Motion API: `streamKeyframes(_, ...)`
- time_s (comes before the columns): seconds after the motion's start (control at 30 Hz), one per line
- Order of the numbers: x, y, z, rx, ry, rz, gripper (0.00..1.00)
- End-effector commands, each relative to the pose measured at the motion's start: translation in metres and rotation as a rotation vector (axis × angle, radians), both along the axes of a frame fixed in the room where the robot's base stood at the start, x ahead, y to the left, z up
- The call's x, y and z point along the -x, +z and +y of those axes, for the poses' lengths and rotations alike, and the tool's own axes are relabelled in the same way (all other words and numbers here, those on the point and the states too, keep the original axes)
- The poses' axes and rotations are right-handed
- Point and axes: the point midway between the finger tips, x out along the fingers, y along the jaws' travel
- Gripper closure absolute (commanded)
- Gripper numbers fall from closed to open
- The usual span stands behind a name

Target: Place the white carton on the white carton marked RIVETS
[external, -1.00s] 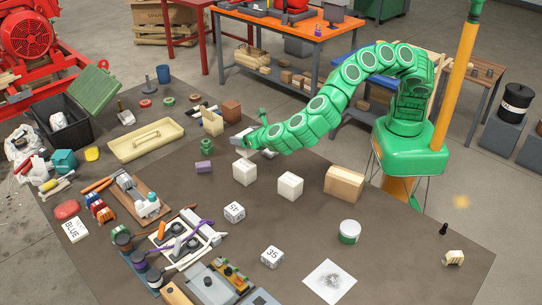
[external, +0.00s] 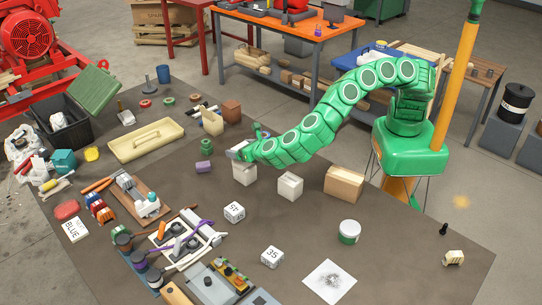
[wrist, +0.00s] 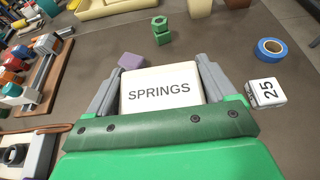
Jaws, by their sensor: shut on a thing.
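My gripper (external: 238,154) is at a white carton (external: 245,175) on the grey-brown table. In the wrist view my gripper (wrist: 158,75) has one grey finger on each side of this white carton (wrist: 160,92), whose top reads SPRINGS. My gripper is shut on it. The carton looks upright and appears to be still on the table. A second white carton (external: 290,187) stands apart just to its right; no lettering on it is readable. The word RIVETS is not legible in either view. My fingers and arm hide part of the held carton's top in the external view.
A tan box (external: 344,184) stands right of the second carton. White numbered cubes (external: 234,211) (external: 271,257) lie nearer the front. A purple block (external: 204,167) and green nuts (external: 206,147) are to the left. A blue tape roll (wrist: 271,48) lies beyond.

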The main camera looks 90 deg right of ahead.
Motion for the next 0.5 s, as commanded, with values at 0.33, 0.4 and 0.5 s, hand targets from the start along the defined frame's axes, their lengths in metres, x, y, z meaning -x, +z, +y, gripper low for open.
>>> streamKeyframes(0.33, 0.0, -0.0018, 0.0003, 0.001, 0.0, -0.001, 0.56)
streamKeyframes(0.4, 0.0001, -0.0023, 0.0003, 0.0, 0.0, 0.0, 0.1)
streamKeyframes(0.5, 0.0002, -0.0022, 0.0003, 0.0, 0.0, 0.0, 0.0)
